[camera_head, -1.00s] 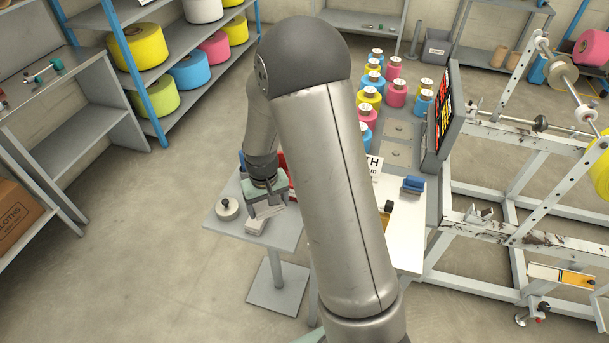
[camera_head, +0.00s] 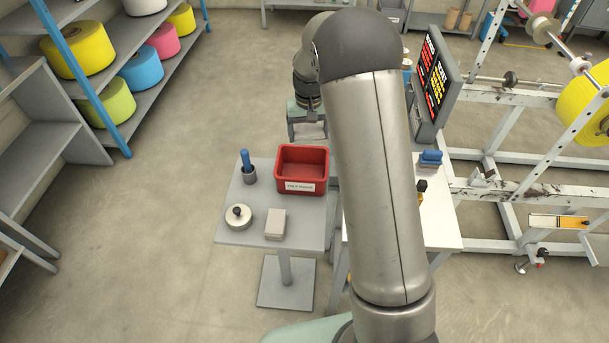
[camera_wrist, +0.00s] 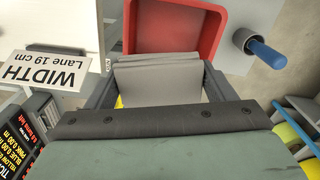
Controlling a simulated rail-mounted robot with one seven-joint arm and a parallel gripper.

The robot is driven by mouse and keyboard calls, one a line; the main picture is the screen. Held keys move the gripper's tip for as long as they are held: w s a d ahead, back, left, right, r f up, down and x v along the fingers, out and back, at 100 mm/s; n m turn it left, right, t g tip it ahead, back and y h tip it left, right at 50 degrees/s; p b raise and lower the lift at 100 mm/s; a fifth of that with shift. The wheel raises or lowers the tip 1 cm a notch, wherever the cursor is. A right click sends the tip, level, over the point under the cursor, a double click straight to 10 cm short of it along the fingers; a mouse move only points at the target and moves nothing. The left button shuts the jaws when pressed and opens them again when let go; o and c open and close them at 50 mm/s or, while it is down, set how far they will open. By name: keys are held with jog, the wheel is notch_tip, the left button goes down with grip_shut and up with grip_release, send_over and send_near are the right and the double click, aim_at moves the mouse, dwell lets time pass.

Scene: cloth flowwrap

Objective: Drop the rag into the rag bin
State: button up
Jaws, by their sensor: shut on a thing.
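The rag (camera_wrist: 160,82) is a folded light-grey cloth. It is gripped between the two fingers of my gripper (camera_wrist: 158,88) in the wrist view. In the head view my gripper (camera_head: 308,132) hangs just behind the rag bin, and the rag shows only in small part. The rag bin (camera_head: 303,177) is an open red box with a white label on its front, standing on the grey side table. It also shows in the wrist view (camera_wrist: 212,25), beyond the rag. The bin's visible inside looks empty.
The side table (camera_head: 262,200) also carries a blue-handled tool in a grey cup (camera_head: 249,170), a round lidded tin (camera_head: 238,217) and a grey block (camera_head: 275,224). A dark display (camera_head: 432,85) and a white worktop (camera_head: 440,225) stand to the right. Open floor lies left.

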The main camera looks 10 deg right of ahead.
jog(key=shift+f+b, duration=1.3)
jog(key=shift+f, duration=1.3)
jog(key=o, duration=1.1)
jog(key=shift+c, duration=0.2)
jog(key=shift+r, duration=0.1)
notch_tip(320, 180, up, 17)
jog(key=b, duration=0.2)
jog(key=shift+r, duration=0.15)
jog(key=shift+s, duration=0.1)
jog(key=s+f, duration=0.3)
jog(key=s, duration=1.3)
jog(key=s+f, duration=0.4)
jog(key=s, duration=1.3)
jog(key=shift+s+n+t, duration=0.25)
jog(key=shift+n+t, duration=0.05)
